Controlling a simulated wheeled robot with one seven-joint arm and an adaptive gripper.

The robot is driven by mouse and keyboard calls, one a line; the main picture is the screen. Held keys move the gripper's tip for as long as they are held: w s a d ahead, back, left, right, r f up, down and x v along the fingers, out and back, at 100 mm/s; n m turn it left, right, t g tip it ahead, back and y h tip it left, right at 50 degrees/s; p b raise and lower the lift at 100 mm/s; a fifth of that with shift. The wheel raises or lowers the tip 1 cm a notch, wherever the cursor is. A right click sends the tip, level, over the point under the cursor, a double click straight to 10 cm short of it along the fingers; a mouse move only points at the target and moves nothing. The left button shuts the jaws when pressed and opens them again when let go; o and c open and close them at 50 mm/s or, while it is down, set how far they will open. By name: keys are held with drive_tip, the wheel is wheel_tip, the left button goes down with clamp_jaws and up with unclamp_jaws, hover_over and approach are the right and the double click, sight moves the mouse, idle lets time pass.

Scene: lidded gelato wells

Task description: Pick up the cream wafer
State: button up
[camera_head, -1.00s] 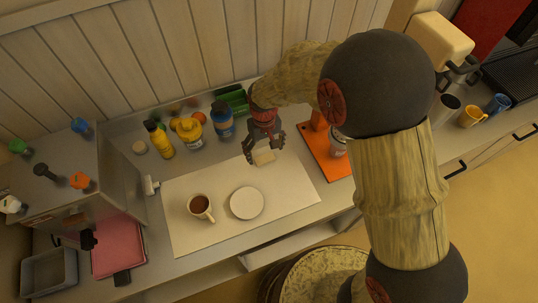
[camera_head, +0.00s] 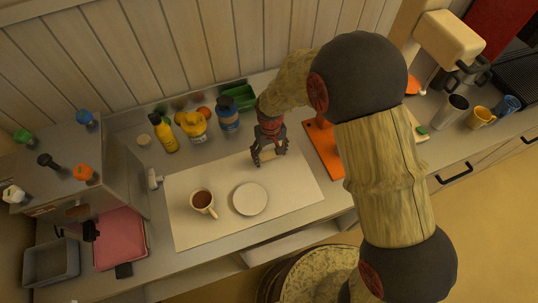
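The cream wafer (camera_head: 268,157) is a small pale block on the white mat (camera_head: 228,225), near its back edge. My gripper (camera_head: 270,157) points down at it, with its dark fingers apart on either side of the wafer. Part of the wafer is hidden by the fingers. I cannot tell whether the fingers press on it or only stand around it.
A white plate (camera_head: 250,199) and a mug of brown drink (camera_head: 203,201) stand on the mat in front. Bottles, including a blue jar (camera_head: 228,114), and a green tray (camera_head: 238,97) stand behind. An orange board (camera_head: 322,150) lies right of the mat.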

drive_tip(key=c, duration=0.5)
drive_tip(key=shift+r, duration=0.15)
